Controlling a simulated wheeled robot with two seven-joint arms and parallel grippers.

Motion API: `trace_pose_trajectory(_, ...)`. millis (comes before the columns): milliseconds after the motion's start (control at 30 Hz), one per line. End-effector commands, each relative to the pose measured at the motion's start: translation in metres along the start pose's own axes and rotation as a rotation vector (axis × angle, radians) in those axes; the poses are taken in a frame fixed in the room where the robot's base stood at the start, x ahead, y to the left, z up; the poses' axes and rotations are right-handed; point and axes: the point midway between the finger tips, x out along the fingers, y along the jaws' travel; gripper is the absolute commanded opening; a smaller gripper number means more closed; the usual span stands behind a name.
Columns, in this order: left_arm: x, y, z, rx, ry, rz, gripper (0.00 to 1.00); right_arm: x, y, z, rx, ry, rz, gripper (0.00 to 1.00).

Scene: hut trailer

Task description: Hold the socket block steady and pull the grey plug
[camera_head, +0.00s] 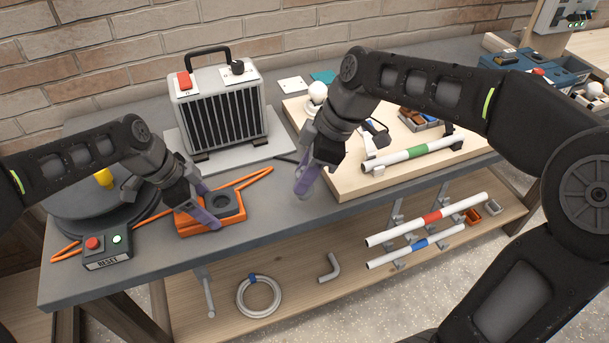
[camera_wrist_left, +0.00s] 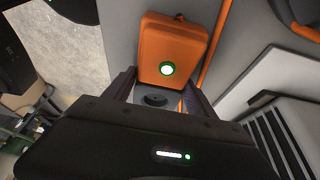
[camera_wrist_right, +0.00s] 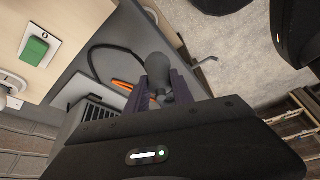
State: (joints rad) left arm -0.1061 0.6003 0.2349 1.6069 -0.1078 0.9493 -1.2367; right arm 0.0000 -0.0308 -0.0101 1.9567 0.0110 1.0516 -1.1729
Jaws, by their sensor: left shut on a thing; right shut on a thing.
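The orange socket block (camera_head: 183,225) sits on the grey bench with a dark round socket (camera_head: 226,202). My left gripper (camera_head: 206,203) is shut around it, one finger on either side. In the left wrist view its orange body (camera_wrist_left: 172,40) carries a lit green lamp, and the socket face (camera_wrist_left: 155,100) is empty between the fingers. My right gripper (camera_head: 306,181) is to the right of the block, clear of it, above the bench's front edge. In the right wrist view the grey plug (camera_wrist_right: 158,70) is between its fingers. In the head view the plug is mostly hidden.
A grey heater (camera_head: 220,112) with a red switch stands behind the block. A reset box (camera_head: 107,250) is at the left. A wooden board (camera_head: 345,186) with a green-banded tube lies at the right. An orange cable (camera_head: 150,221) runs along the bench. A lower shelf holds tubes.

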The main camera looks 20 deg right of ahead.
Motion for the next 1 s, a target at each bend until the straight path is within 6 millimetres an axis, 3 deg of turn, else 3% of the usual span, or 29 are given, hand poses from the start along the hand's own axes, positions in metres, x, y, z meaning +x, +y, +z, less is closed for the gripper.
trace_pose_trajectory(1000,0.0,0.0,0.0,0.0,0.001,-0.001,0.09,-0.031,0.0,-0.013,0.0,0.0,0.001,0.0)
